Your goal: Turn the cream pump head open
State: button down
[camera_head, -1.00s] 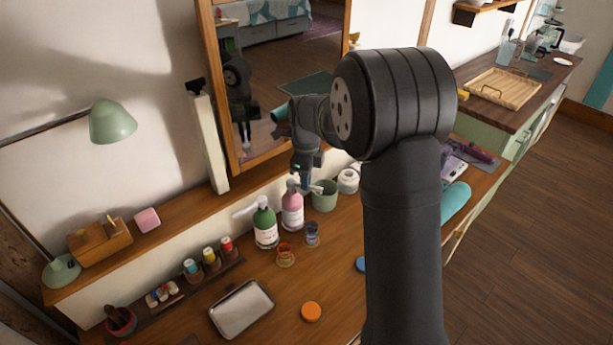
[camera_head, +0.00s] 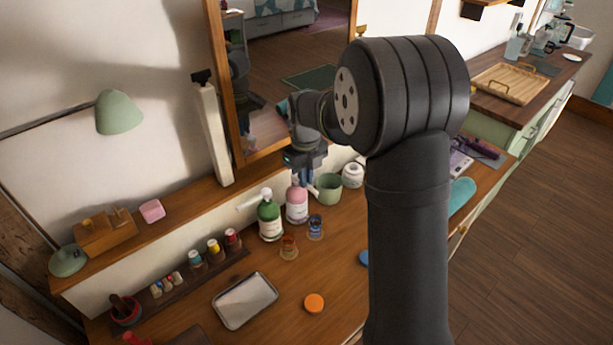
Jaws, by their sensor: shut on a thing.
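The pink bottle (camera_head: 297,208) with a pale label stands upright on the wooden desk, below my gripper. My gripper (camera_head: 301,179) points down and is shut on the pump head at its top; the fingers and wrist hide most of that head. A pale part, perhaps the spout (camera_head: 314,189), shows just right of the fingers.
A green cup (camera_head: 328,189) and a white jar (camera_head: 353,175) stand close on the right. Two small glass jars, orange-brown (camera_head: 289,247) and blue (camera_head: 315,228), stand in front. A metal tray (camera_head: 245,301) and an orange lid (camera_head: 314,303) lie nearer. A mirror (camera_head: 231,110) rises behind.

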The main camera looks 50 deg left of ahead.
dwell(0.3)
jog(key=c, duration=1.5)
grip_release()
notch_tip(320, 180, up, 17)
jog(key=shift+r, duration=0.2)
jog(key=shift+f, duration=0.15)
notch_tip(320, 180, down, 17)
jog(key=shift+f, duration=0.1)
